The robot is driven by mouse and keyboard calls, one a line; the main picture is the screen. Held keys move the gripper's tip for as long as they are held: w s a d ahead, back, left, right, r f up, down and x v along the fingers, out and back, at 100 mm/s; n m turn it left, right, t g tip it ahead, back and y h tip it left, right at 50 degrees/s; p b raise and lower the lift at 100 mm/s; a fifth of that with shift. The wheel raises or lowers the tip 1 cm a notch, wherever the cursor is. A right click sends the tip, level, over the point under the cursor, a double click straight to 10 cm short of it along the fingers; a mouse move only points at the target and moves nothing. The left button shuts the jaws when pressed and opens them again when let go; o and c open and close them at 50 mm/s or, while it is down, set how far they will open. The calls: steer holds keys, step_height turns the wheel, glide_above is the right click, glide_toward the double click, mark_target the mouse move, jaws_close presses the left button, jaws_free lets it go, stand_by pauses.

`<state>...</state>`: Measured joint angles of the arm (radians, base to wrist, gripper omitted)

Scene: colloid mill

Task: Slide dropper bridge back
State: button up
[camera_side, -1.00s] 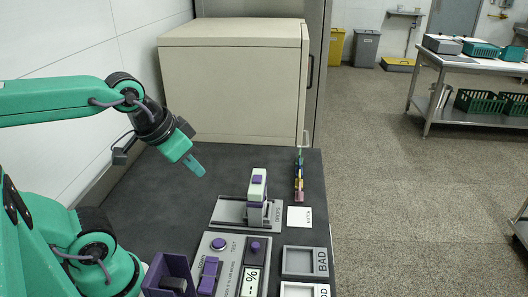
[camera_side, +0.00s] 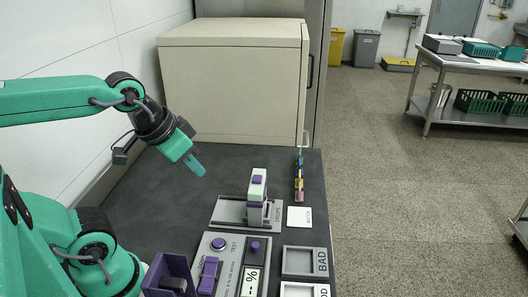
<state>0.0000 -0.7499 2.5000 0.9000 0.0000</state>
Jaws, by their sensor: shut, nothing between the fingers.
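The dropper bridge (camera_side: 257,187) is a pale upright block with purple parts. It stands on a grey slotted base plate (camera_side: 229,211) marked DROPS, toward the plate's right end. My gripper (camera_side: 198,168) is shut and empty, with teal fingers pointing down and right. It hangs in the air above the dark bench, left of and behind the bridge, apart from it.
A white square card (camera_side: 299,217) lies right of the plate, with a rack of coloured pieces (camera_side: 299,182) behind it. In front are a grey control panel (camera_side: 219,243), a purple holder (camera_side: 168,275) and a BAD tray (camera_side: 288,262). A large beige cabinet (camera_side: 235,80) stands behind. The bench's left part is clear.

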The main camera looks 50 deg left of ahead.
steer(key=o, duration=1.1)
steer(key=shift+w+r, duration=0.1)
steer(key=shift+w, duration=0.2)
steer(key=shift+o, duration=0.3)
steer(key=shift+w+a+r+n+g, duration=0.1)
steer(key=shift+w+n+g, duration=0.2)
steer(key=shift+w+n, duration=0.25)
steer(key=n+g, duration=0.5)
steer(key=n, duration=0.3)
glide_above(257, 178)
step_height(257, 178, down, 7)
steer(key=shift+r, duration=0.2)
steer(key=shift+f, duration=3.9)
steer(key=shift+c, duration=0.3)
